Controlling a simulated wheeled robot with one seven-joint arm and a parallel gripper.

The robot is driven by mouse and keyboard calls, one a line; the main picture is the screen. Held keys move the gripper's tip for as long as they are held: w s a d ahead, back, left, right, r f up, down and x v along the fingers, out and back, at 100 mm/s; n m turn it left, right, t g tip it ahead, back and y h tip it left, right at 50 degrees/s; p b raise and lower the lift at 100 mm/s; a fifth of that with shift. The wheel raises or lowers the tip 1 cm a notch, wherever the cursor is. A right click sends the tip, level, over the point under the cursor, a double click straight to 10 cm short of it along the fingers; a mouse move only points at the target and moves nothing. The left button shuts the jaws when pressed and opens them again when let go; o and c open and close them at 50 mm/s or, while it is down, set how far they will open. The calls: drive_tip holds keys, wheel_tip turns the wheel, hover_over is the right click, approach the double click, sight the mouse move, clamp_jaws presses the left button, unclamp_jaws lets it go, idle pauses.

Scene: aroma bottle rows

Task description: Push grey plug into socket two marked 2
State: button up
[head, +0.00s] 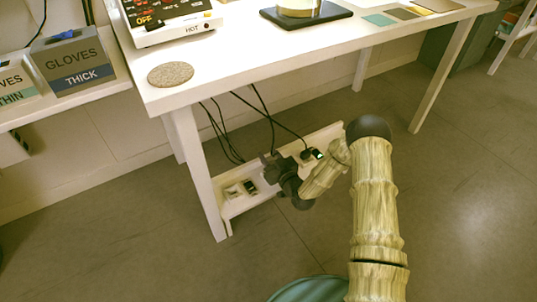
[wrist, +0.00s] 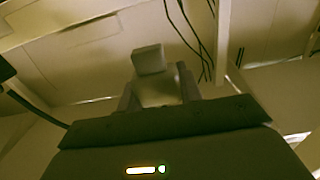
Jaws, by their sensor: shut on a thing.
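My gripper (head: 271,168) is low under the white table, at the shelf that carries the socket strip. In the wrist view its two fingers (wrist: 157,92) are closed on a pale grey block, the grey plug (wrist: 148,60). In the head view the plug is hidden by the gripper and wrist. The number marks are too small to read, so socket two cannot be told apart. I cannot tell whether the plug touches a socket.
The white table (head: 240,75) stands above the arm, with a table leg (head: 195,170) left of the low shelf (head: 232,208). Black cables (head: 268,120) hang behind the gripper. Glove boxes (head: 75,65) stand at the left. The floor (head: 460,190) at right is clear.

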drive_tip(key=shift+f+b, duration=0.75)
drive_tip(key=shift+f, duration=0.65)
drive_tip(key=shift+f+b, duration=0.55)
drive_tip(key=shift+f, duration=0.9)
idle(1.3)
drive_tip(key=o, duration=1.1)
drive_tip(key=shift+s, duration=0.1)
drive_tip(key=p+v, duration=0.8)
drive_tip(key=v, duration=0.9)
drive_tip(key=shift+s+d, duration=0.1)
drive_tip(key=shift+d, duration=0.05)
